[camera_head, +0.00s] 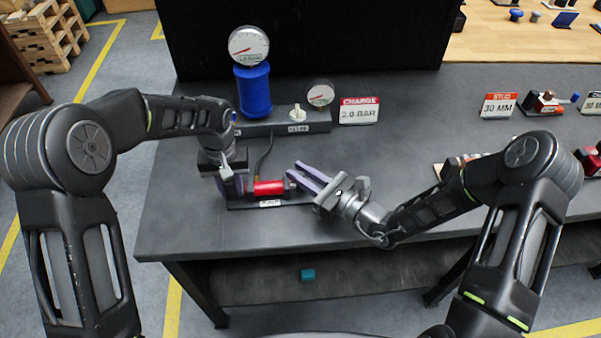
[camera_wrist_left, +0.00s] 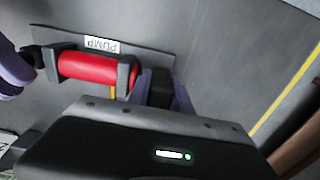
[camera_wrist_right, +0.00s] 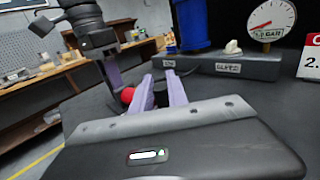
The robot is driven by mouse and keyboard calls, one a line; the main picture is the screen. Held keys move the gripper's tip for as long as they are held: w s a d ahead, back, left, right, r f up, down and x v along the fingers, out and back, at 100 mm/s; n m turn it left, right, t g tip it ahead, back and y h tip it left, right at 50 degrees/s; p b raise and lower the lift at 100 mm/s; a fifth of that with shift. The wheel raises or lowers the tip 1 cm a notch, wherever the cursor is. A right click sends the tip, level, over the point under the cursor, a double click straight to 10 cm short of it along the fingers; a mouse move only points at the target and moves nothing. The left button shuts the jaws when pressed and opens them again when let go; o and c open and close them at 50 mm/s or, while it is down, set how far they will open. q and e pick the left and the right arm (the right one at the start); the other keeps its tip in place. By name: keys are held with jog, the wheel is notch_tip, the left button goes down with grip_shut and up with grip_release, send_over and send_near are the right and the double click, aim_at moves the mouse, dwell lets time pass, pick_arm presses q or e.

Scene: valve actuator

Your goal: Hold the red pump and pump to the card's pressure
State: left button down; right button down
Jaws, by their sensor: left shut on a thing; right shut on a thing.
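The red pump (camera_head: 267,188) lies on its plate on the grey bench, with a PUMP label in front of it. My left gripper (camera_head: 232,187) is shut on the pump's left end; its purple fingers (camera_wrist_left: 158,90) show beside the red barrel (camera_wrist_left: 88,68). My right gripper (camera_head: 300,180) is shut on the black pump handle (camera_wrist_right: 160,92) at the right end. The blue tank (camera_head: 254,92) carries a round gauge (camera_head: 249,46) on top. The card (camera_head: 359,110) reads CHARGE 2.0 BAR. The gauge needle is too small to read exactly.
A grey base (camera_head: 285,124) holds the tank, a pale valve knob (camera_head: 297,112) and a smaller gauge (camera_head: 320,95). A dark hose runs from it toward the pump. A STUD 30 MM card (camera_head: 498,105) stands at the right. The bench left of the pump is clear.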

jog(key=shift+s, duration=0.1)
dwell(0.7)
jog(key=shift+d, duration=2.7)
jog(key=c, duration=1.3)
grip_release()
jog(key=shift+d, duration=0.15)
jog(key=v, duration=1.2)
